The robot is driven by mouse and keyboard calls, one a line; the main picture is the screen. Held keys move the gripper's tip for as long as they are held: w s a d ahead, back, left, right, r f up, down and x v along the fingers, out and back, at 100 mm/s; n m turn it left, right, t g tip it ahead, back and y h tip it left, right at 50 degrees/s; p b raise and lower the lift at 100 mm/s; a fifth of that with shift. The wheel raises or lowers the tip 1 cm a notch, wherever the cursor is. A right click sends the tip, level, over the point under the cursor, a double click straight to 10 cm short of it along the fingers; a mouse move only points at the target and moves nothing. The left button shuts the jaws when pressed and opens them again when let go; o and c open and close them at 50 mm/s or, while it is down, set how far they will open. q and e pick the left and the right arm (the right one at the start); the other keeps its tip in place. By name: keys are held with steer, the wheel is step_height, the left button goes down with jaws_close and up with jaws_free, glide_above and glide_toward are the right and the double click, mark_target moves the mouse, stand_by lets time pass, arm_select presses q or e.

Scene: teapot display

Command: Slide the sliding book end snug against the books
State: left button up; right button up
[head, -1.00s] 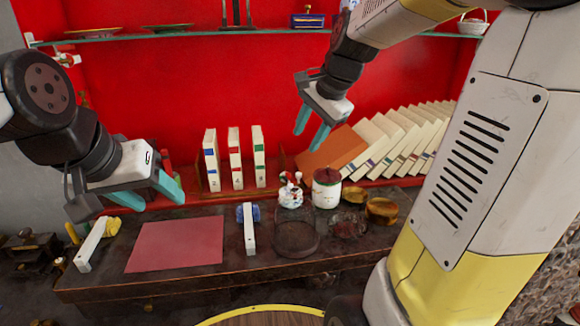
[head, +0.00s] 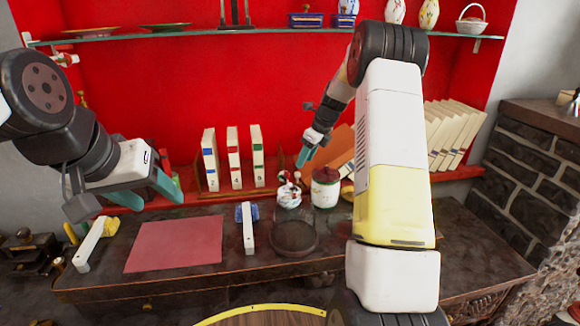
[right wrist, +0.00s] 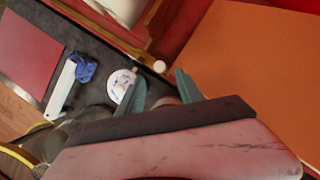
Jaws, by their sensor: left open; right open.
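Three white books (head: 233,160) stand upright and apart in a low wooden rack (head: 201,190) on the red shelf. A narrow brown upright (head: 281,166), apparently the book end, stands right of the third book with a gap between. My right gripper (head: 307,155) is open, to the right of this upright and in front of a leaning orange-brown board (head: 340,147). In the right wrist view its spread teal fingers (right wrist: 158,90) hold nothing, and the orange board (right wrist: 262,65) fills the right side. My left gripper (head: 150,192) is open and empty, left of the rack.
Leaning cream books (head: 450,130) fill the shelf's right, partly behind my right arm. A white figured pot (head: 289,190) and a lidded jar (head: 325,187) stand below the right gripper. A pink mat (head: 175,244) and a white-handled tool (head: 249,228) lie on the dark table.

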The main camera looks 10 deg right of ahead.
mark_target(298, 173)
steer(key=x, duration=0.6)
steer(key=shift+f, duration=0.1)
steer(key=shift+c, duration=0.4)
jaws_close()
stand_by(0.9)
